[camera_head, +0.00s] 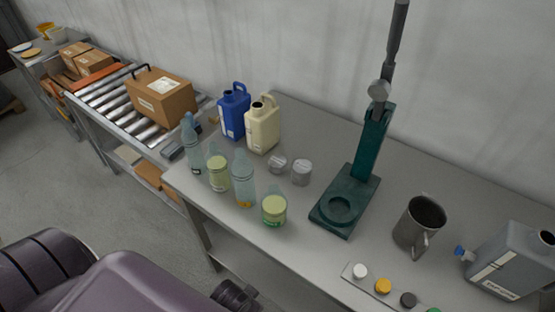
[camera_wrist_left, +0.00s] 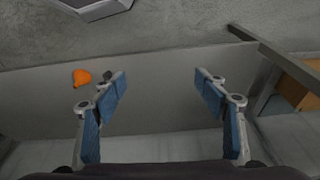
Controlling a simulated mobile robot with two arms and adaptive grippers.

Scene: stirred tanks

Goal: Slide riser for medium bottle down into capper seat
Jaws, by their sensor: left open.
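The green capper (camera_head: 362,165) stands upright on the table, with a round recessed seat (camera_head: 340,209) in its base; the seat looks empty. Two short grey cylinders, a left one (camera_head: 277,164) and a right one (camera_head: 301,172), stand on the table left of the capper. They may be risers; I cannot tell which is for the medium bottle. My left gripper (camera_wrist_left: 160,92) is open and empty in the left wrist view, its blue-padded fingers wide apart, with no riser between them. A dark part of my arm shows at the table's front edge in the head view. My right gripper is not in view.
Several bottles, including a tall clear one (camera_head: 243,180), stand left of the capper, with blue (camera_head: 233,112) and cream (camera_head: 262,126) jugs behind. A metal mug (camera_head: 418,222), a grey canister (camera_head: 510,262) and a strip of caps (camera_head: 383,286) lie to the right.

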